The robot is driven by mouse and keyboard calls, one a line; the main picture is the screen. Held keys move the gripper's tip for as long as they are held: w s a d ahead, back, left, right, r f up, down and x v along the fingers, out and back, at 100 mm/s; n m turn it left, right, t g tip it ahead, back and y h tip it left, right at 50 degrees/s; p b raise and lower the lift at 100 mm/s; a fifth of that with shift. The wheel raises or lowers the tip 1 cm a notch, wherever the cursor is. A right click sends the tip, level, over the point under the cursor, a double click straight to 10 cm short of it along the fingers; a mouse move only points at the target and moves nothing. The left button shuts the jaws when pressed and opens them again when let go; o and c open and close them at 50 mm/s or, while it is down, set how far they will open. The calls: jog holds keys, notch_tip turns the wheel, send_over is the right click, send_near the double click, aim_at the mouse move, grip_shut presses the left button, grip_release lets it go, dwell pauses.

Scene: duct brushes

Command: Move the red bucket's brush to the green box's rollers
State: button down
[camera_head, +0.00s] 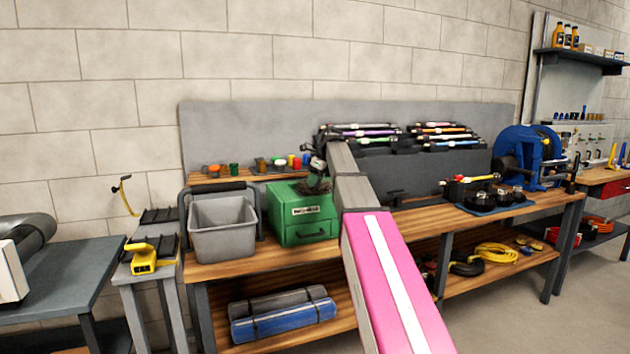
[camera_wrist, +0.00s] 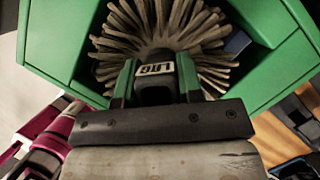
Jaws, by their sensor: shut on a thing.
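The green box (camera_head: 303,232) stands on the wooden bench in the head view, with a label on its front. In the wrist view its green rim (camera_wrist: 58,52) surrounds a round brush (camera_wrist: 208,30) with tan bristles. My gripper (camera_wrist: 157,66) is shut on the brush's dark, labelled middle block. In the head view, my gripper (camera_head: 318,165) is at the top of the box, with the dark bristles (camera_head: 314,187) just below it. The brush is inside or at the box's opening; I cannot tell if it touches the rollers, which are hidden. I cannot clearly identify the red bucket.
A grey bin (camera_head: 222,228) stands just left of the green box. Small coloured pots (camera_head: 280,163) line the shelf behind. Racks of coloured tubes (camera_head: 445,133) and a blue machine (camera_head: 528,150) are to the right. My arm crosses the bench.

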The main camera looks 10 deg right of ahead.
jog(key=shift+f, duration=0.1)
jog(key=c, duration=0.8)
grip_release()
jog(key=v, duration=1.2)
